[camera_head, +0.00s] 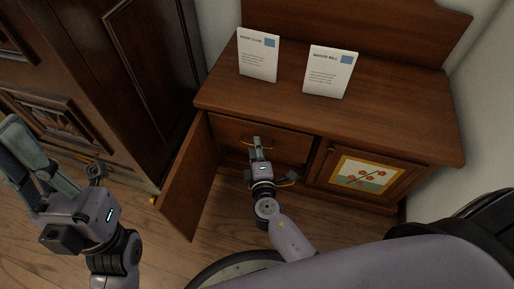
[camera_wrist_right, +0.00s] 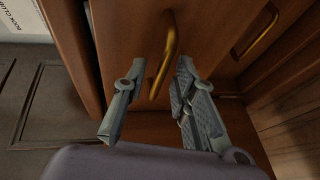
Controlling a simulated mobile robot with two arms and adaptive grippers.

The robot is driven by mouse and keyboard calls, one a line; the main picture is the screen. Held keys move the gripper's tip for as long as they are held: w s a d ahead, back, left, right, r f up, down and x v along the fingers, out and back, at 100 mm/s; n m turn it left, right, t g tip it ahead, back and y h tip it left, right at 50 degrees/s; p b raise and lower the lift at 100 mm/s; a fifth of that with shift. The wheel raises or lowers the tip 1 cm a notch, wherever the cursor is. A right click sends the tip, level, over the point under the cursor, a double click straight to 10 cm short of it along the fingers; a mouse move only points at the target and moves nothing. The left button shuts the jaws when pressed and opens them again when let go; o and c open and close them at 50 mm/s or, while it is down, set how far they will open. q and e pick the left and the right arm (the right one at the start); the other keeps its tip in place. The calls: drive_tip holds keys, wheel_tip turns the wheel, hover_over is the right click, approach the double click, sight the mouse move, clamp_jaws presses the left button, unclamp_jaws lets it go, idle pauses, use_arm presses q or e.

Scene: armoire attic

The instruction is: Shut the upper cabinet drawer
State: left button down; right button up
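The wooden cabinet (camera_head: 400,125) has an upper drawer (camera_head: 290,146) behind an open left door (camera_head: 190,178). The drawer's brass handle (camera_wrist_right: 169,45) stands between the fingers of my right gripper (camera_wrist_right: 160,72) in the right wrist view. That gripper is open, with a finger on each side of the handle; contact is not clear. In the head view my right gripper (camera_head: 257,143) reaches the drawer front and partly hides it. How far the drawer sticks out is hard to tell. My left gripper (camera_head: 18,140) is away at the left; its finger gap is unclear.
A lower brass handle (camera_wrist_right: 256,32) is close to the right gripper. Two white cards (camera_head: 258,56) stand on the cabinet top. A dark armoire (camera_head: 130,80) stands at the left. Some wooden floor is clear in front.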

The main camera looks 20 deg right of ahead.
clamp_jaws()
idle(0.6)
